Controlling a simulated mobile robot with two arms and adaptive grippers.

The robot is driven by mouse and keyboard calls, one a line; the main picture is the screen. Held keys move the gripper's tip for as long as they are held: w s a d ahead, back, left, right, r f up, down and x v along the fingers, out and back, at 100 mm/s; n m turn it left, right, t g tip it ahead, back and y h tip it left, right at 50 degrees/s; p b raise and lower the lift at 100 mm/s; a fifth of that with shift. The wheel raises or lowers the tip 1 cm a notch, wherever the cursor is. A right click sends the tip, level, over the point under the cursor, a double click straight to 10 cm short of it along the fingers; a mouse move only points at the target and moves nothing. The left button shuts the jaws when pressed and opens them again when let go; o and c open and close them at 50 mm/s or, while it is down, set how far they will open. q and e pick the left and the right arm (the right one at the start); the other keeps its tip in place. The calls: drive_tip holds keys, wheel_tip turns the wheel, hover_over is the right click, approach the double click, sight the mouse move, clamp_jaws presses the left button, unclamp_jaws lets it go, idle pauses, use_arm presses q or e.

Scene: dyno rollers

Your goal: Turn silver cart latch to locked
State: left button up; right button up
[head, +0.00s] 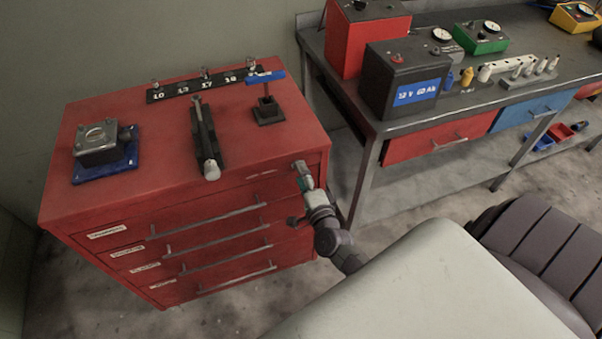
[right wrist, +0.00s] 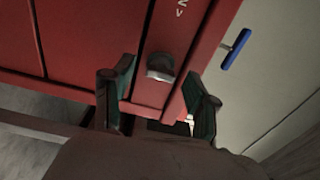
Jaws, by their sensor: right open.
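The red tool cart (head: 110,210) stands at the left of the head view, with several drawers. The silver latch (right wrist: 160,67) shows in the right wrist view as a small metal piece on the red face of the cart. My right gripper (head: 303,178) is at the upper right corner of the cart's front. In the right wrist view, its two green-padded fingers (right wrist: 158,80) are apart, one on each side of the latch. I cannot tell whether either finger touches it. In the head view the gripper largely covers the latch area. My left gripper is not in view.
A workbench (head: 420,120) with a battery (head: 405,80) stands at right. Floor shows between them.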

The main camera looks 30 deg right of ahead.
drive_tip(key=v, duration=1.1)
drive_tip(key=shift+a, duration=0.15)
drive_tip(key=s+a+f+n+g+y, duration=0.2)
drive_tip(key=s+f+n, duration=0.15)
drive_tip(key=f, duration=0.55)
drive_tip(key=s+a+f+n+g+y, duration=0.1)
drive_tip(key=s+a+f+n+g, duration=0.15)
drive_tip(key=f+n, duration=0.4)
drive_tip(key=s+a+f+n+g+y, duration=0.2)
drive_tip(key=s+f+g, duration=0.1)
drive_tip(key=f, duration=0.7)
drive_tip(key=s+f+n+g, duration=0.4)
drive_tip(key=s+f, duration=0.3)
drive_tip(key=s, duration=0.4)
drive_tip(key=s+f+n+g+h, duration=0.1)
drive_tip(key=s+f+n+g, duration=0.4)
drive_tip(key=s, duration=0.7)
wheel_tip(320, 180, down, 3)
drive_tip(key=shift+s+d+n, duration=0.35)
drive_tip(key=shift+n, duration=0.65)
